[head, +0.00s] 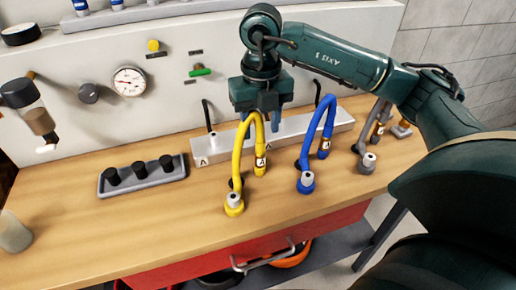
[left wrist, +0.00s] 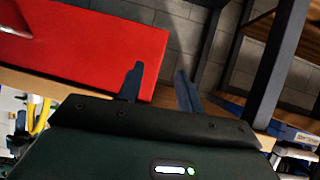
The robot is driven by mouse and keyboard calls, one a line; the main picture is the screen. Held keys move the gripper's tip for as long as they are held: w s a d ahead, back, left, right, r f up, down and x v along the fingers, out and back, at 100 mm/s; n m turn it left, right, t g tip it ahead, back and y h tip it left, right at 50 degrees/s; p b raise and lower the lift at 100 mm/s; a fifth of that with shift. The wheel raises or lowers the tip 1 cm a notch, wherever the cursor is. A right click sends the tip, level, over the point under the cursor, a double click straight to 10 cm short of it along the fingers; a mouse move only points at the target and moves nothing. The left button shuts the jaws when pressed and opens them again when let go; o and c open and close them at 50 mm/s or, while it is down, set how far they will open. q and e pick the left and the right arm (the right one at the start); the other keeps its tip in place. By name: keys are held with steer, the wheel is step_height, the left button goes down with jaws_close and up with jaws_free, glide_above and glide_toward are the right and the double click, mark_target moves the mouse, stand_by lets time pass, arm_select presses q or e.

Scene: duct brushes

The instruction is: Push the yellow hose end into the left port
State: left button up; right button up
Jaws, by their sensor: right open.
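The yellow hose (head: 238,150) rises from a grey-topped fitting near the front of the wooden bench and arches over. The gripper and hose cover part of the block, and the left port's opening is not clear. My left gripper (left wrist: 160,85) is open and empty in the left wrist view.
A blue hose (head: 325,125) arches close to the right, and a grey hose (head: 376,125) stands beyond it. A grey tray with black caps (head: 170,178) lies left of the block. The panel with a gauge (head: 129,82) stands behind. The bench's front left is mostly clear.

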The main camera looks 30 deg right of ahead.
mark_target(260, 155)
arm_select(q)
steer(key=shift+f, duration=0.1)
arm_select(e)
steer(key=shift+f, duration=0.1)
step_height(260, 155, down, 8)
steer(key=b, duration=0.6)
steer(key=shift+f+b, duration=0.25)
steer(key=shift+b, duration=0.05)
steer(key=shift+f, duration=0.2)
arm_select(q)
step_height(260, 155, down, 3)
steer(key=shift+r+n+t, duration=0.15)
steer(key=shift+n+t, duration=0.35)
steer(key=shift+n, duration=0.1)
steer(key=shift+w, duration=0.15)
steer(key=shift+f, duration=0.2)
arm_select(e)
jaws_close()
